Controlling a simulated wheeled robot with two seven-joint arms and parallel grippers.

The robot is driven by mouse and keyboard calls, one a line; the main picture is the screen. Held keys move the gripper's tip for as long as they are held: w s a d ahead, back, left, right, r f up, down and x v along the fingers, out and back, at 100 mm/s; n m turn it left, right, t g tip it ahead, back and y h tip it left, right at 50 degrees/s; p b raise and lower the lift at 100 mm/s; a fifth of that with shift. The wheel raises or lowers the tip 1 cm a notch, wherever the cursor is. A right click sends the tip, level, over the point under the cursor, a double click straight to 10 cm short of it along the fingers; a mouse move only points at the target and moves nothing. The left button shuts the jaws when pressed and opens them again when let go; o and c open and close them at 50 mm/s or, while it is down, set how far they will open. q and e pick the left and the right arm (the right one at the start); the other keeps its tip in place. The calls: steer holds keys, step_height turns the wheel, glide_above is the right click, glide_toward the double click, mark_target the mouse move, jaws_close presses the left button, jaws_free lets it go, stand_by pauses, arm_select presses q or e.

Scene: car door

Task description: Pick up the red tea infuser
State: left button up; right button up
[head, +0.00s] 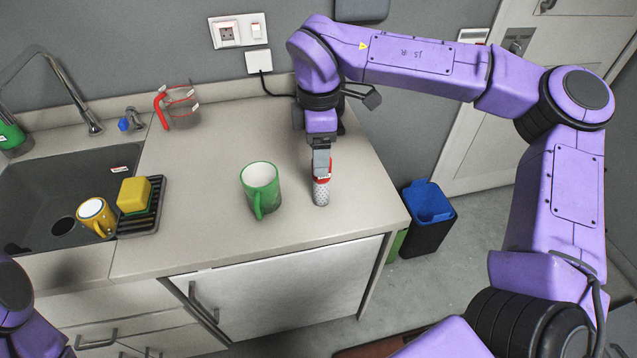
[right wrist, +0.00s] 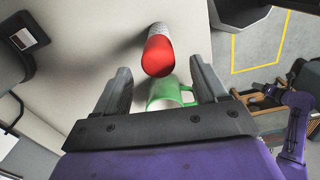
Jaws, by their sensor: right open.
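The red tea infuser (head: 321,194) stands upright on the worktop right of the green mug, with a perforated silvery body and a red top. In the right wrist view its red end (right wrist: 158,58) lies ahead, between the lines of the two fingers. My right gripper (head: 321,172) is open and points down at the infuser's top, hiding part of it in the head view. In the right wrist view the fingers of my right gripper (right wrist: 161,80) are spread apart, and I cannot tell whether they touch it. My left gripper is out of view.
A green mug (head: 261,184) stands close left of the infuser and also shows in the right wrist view (right wrist: 168,92). A measuring jug (head: 182,107) is at the back. A rack (head: 150,222) with a yellow sponge (head: 134,195) and a yellow mug (head: 97,216) are by the sink.

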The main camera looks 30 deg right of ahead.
mark_target(322, 181)
steer(key=shift+s+d+f, duration=0.1)
steer(key=shift+s+f, duration=0.05)
steer(key=shift+f, duration=0.2)
steer(key=f+p, duration=0.2)
steer(key=shift+d+f, duration=0.25)
steer(key=shift+f, duration=0.05)
step_height(322, 181, down, 3)
steer(key=shift+r, duration=0.15)
steer(key=c, duration=1.2)
